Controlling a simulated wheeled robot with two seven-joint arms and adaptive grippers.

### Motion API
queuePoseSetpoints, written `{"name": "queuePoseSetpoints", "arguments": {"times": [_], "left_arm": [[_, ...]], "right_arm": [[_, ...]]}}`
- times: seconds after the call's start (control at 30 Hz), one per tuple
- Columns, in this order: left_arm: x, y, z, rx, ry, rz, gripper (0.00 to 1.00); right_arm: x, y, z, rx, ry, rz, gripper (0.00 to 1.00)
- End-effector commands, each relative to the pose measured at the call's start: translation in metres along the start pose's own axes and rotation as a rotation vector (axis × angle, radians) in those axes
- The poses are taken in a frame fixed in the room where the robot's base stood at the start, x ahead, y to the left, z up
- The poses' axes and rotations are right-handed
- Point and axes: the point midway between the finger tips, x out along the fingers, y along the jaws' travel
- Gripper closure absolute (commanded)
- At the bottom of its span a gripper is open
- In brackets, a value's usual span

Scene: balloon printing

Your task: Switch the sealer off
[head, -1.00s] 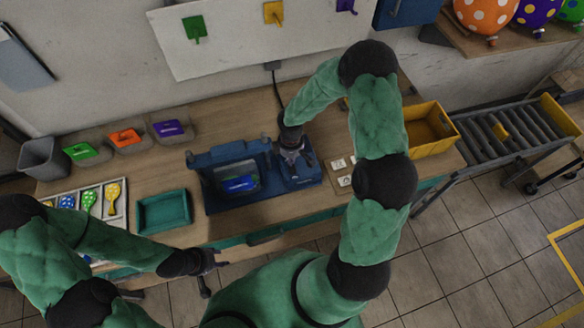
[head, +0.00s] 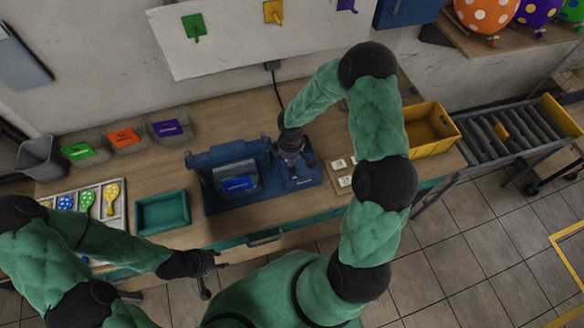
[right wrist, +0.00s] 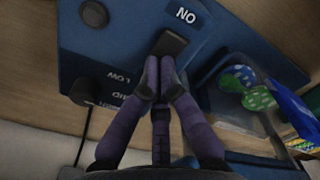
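The sealer (head: 255,203) is a blue machine on the wooden table, with a blue and green bag (head: 238,184) in its left part. Its panel (right wrist: 120,45) fills the upper middle of the right wrist view. A black rocker switch (right wrist: 171,43) sits on it beside a white "ON" label (right wrist: 186,15). My right gripper (right wrist: 160,78) has its fingers together with nothing seen between them. The tips are at the lower end of the switch and hide part of it; contact is unclear. In the head view my right gripper (head: 296,163) is over the sealer's right part. My left gripper (head: 216,262) hangs before the table, its fingers unclear.
Round black knobs (right wrist: 85,92) sit on the panel, near "LOW" and "MID" lettering. A teal tray (head: 162,229) and a compartment tray of balloons (head: 122,215) lie left of the sealer. A yellow bin (head: 442,143) and a conveyor (head: 500,135) are at the right.

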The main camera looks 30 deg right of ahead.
Motion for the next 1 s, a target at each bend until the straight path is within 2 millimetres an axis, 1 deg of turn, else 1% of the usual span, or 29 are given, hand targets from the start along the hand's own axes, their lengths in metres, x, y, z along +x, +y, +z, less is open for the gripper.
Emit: {"name": "queuePoseSetpoints", "arguments": {"times": [0.17,1.0], "left_arm": [[-0.006,0.002,0.000,0.000,0.000,0.000,0.60],[-0.044,0.016,0.002,0.000,0.000,0.000,0.60]], "right_arm": [[-0.008,-0.002,0.001,0.000,-0.002,-0.004,1.00],[-0.066,-0.001,0.000,0.000,-0.002,-0.002,1.00]]}}
